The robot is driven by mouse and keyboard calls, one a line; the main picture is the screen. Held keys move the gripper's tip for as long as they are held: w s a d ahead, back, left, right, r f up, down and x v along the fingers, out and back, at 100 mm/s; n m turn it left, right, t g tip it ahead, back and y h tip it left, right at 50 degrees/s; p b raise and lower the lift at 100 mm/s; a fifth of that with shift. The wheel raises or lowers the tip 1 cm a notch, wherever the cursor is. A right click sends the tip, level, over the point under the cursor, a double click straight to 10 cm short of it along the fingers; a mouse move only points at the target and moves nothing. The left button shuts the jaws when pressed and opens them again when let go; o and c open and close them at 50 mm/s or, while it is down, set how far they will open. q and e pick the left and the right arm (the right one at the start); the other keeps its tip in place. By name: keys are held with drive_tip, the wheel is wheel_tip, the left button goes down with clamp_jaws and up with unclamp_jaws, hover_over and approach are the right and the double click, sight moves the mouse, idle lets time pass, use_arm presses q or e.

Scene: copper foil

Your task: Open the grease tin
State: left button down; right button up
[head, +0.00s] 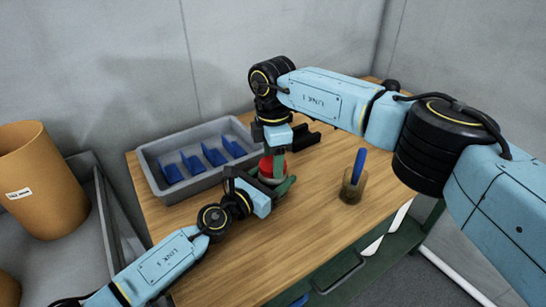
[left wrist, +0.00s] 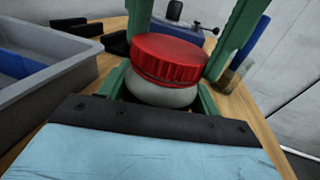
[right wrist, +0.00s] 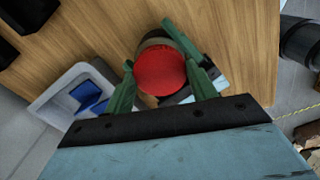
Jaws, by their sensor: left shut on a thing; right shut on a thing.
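The grease tin stands on the wooden table, with a red ribbed lid (head: 266,166) and a pale grey body (left wrist: 160,94). The lid (left wrist: 168,58) sits on the body, looking level. My left gripper (head: 270,184) comes in low from the left and is shut around the body, its green fingers on either side. My right gripper (head: 273,158) points down from above and is shut on the lid; in the right wrist view the lid (right wrist: 160,72) lies between its fingers. In the head view the grippers hide much of the tin.
A grey tray (head: 150,158) with several blue pieces stands behind left. A black holder (head: 304,138) sits behind the tin. A cup (head: 352,190) with a blue-handled tool stands to the right. The front of the wooden table (head: 270,245) is clear.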

drive_tip(key=n, duration=0.7)
drive_tip(key=shift+r, duration=0.1)
drive_tip(key=n, duration=0.5)
drive_tip(key=shift+n, duration=0.4)
drive_tip(key=n, duration=0.7)
drive_tip(key=shift+a, duration=0.1)
drive_tip(key=n, duration=0.5)
drive_tip(key=shift+n, duration=0.4)
drive_tip(key=n, duration=0.3)
drive_tip(key=shift+n, duration=0.3)
drive_tip(key=n, duration=0.3)
drive_tip(key=shift+n, duration=0.4)
drive_tip(key=n, duration=0.9)
